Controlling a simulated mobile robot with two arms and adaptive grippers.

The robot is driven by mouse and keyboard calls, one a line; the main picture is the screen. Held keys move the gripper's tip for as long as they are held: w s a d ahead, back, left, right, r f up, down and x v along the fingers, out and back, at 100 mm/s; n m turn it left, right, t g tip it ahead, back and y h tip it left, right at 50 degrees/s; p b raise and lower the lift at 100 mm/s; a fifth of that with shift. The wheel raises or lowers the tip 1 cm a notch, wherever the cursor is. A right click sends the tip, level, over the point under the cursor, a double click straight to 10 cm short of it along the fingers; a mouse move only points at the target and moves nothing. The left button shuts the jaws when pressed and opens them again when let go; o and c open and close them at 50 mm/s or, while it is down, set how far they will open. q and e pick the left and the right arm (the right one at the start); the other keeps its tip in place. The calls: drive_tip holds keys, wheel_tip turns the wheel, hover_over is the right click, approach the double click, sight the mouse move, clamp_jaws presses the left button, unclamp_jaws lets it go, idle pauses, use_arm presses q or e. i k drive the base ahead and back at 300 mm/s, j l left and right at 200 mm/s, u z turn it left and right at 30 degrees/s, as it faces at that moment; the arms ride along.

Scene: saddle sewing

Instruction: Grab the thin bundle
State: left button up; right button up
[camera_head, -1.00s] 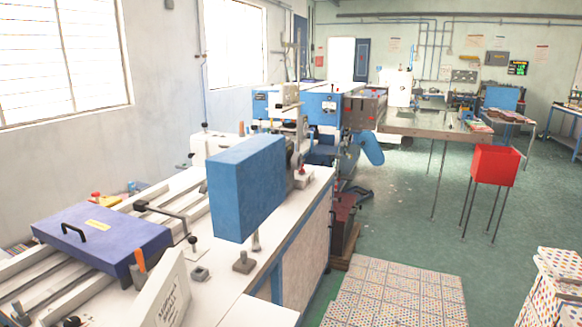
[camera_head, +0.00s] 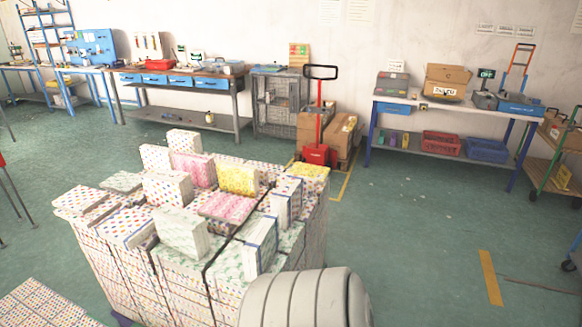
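A large block of patterned paper bundles (camera_head: 180,275) stands in the middle foreground. Several bundles lie or stand on top. A white and green bundle (camera_head: 180,231) stands upright near the front. A narrow bundle with blue edges (camera_head: 261,247) stands upright to its right. A yellow bundle (camera_head: 238,180), a pink bundle (camera_head: 228,207) and a flat greenish bundle (camera_head: 121,181) are further back or left. I cannot tell for certain which is the thin bundle. Neither of my grippers is in view. Part of my own arm hides the pile's lower right corner.
A low patterned stack (camera_head: 45,305) is at the lower left. A red pallet jack (camera_head: 316,152) and cardboard boxes (camera_head: 341,138) stand behind the pile. Workbenches line the wall, including a long table (camera_head: 450,111). The green floor right of the pile is clear.

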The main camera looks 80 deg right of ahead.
sight(257, 253)
drive_tip(key=z, duration=2.35)
